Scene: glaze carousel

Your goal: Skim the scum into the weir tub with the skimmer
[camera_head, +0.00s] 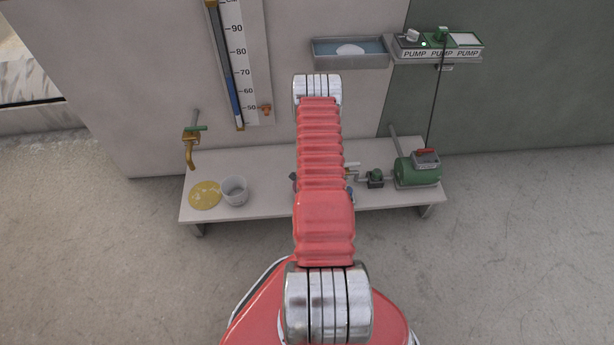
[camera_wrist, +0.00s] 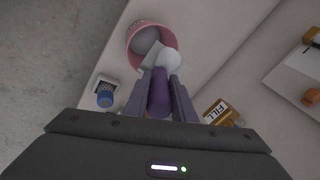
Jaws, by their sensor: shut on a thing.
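In the wrist view my gripper (camera_wrist: 158,86) is shut on a purple handle (camera_wrist: 158,103), which I take to be the skimmer's. A pale flat piece at its far end reaches over the rim of a pink tub (camera_wrist: 170,36). Whether it touches the rim I cannot tell. The tub holds something grey. A white rounded piece (camera_wrist: 171,61) shows beside the flat piece; I cannot tell whether it is scum or part of the skimmer. In the head view my arm hides the gripper, skimmer and pink tub. A grey wall tray (camera_head: 320,63) holds blue with a white patch (camera_head: 350,49).
A low bench (camera_head: 265,165) carries a yellow disc (camera_head: 204,195), a pale cup (camera_head: 234,190) and a green pump (camera_head: 417,172). A blue knob (camera_wrist: 105,99) and FILL label (camera_wrist: 218,111) flank my gripper.

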